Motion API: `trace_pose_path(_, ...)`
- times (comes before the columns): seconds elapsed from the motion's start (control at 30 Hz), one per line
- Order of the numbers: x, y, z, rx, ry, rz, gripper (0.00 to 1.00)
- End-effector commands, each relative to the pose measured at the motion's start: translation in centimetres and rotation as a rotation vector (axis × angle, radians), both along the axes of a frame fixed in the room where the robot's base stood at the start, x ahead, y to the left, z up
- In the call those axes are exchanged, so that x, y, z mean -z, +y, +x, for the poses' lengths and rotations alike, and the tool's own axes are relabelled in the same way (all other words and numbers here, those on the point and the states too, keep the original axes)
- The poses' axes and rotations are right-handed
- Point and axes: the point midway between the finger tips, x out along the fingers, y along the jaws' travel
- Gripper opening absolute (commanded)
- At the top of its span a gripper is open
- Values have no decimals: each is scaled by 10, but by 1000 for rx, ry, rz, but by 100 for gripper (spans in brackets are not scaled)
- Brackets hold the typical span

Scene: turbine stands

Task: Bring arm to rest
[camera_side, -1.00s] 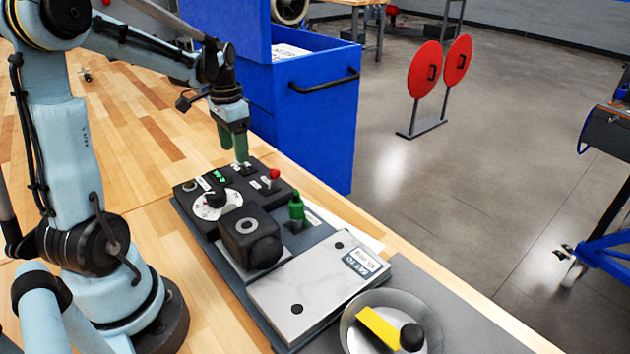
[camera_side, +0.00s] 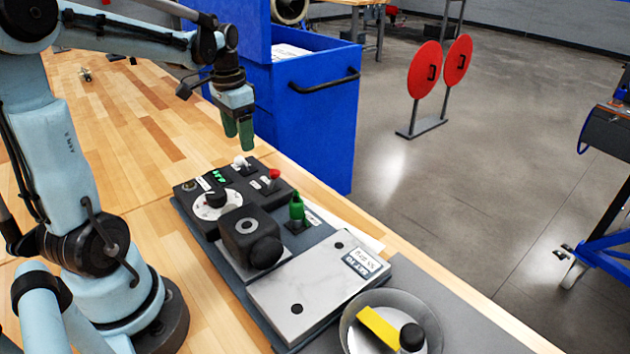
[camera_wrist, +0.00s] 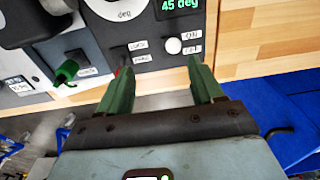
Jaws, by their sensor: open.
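My gripper (camera_side: 238,128) hangs with its green fingers pointing down, above the far end of the black control panel (camera_side: 270,204). It is apart from the panel and holds nothing. In the wrist view my gripper (camera_wrist: 160,85) shows its two green fingers spread apart with nothing between them. A white-knobbed switch (camera_side: 240,162) on the panel stands just below the fingers; in the wrist view the white knob (camera_wrist: 173,45) sits beside ON and another label. A green display (camera_wrist: 181,6) reads 45 deg.
The panel carries a red-tipped switch (camera_side: 274,174), a green switch (camera_side: 296,208), a dial (camera_side: 216,204) and a black block (camera_side: 250,234). A blue cabinet (camera_side: 315,120) stands close behind my gripper.

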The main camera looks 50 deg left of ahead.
Motion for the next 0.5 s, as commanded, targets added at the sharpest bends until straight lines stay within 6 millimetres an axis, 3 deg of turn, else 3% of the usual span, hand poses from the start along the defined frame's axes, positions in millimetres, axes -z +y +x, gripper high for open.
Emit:
trace_pose_path(0.2, -11, -71, 2, 12, -161, 58, 66)
trace_pose_path(0.5, -10, -155, -12, 13, -417, 43, 66)
